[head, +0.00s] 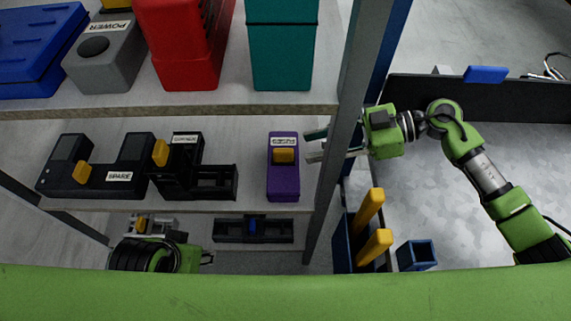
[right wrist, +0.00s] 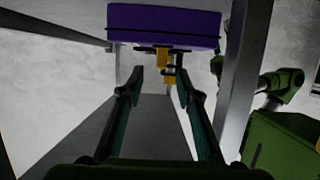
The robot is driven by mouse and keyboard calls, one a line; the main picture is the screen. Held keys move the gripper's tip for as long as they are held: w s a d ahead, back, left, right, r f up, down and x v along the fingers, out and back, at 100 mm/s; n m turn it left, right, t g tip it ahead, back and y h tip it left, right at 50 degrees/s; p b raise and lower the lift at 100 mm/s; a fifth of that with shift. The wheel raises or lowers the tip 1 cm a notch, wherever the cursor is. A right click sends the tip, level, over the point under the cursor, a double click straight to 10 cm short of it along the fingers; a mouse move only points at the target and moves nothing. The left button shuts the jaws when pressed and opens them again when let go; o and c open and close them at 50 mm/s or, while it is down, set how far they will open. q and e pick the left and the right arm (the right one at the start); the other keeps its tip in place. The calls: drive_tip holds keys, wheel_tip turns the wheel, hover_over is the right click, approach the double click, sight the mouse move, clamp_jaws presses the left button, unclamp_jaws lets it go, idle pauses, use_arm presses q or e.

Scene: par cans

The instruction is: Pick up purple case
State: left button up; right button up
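The purple case (head: 284,178) stands on the middle shelf near its right end, with a white label and a yellow latch on its front. In the right wrist view the purple case (right wrist: 164,25) is at the top, ahead of the fingers. My right gripper (head: 316,145) reaches in past the shelf post from the right, beside the case. In the right wrist view its fingers (right wrist: 160,80) are spread apart with nothing between them, and the case is beyond the tips.
A grey shelf post (head: 345,120) stands close to my right gripper. Black cases (head: 110,170) stand on the same shelf to the left. Red (head: 188,50) and teal (head: 282,50) containers stand on the shelf above. A blue bin with yellow handles (head: 365,235) is at lower right.

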sight(287, 150)
drive_tip(key=shift+x, duration=1.1)
drive_tip(key=x, duration=0.2)
drive_tip(key=b+x, duration=0.1)
drive_tip(key=x, duration=0.2)
drive_tip(key=shift+s+a+r, duration=0.1)
drive_tip(key=shift+a+r, duration=0.2)
drive_tip(key=shift+a, duration=0.1)
clamp_jaws()
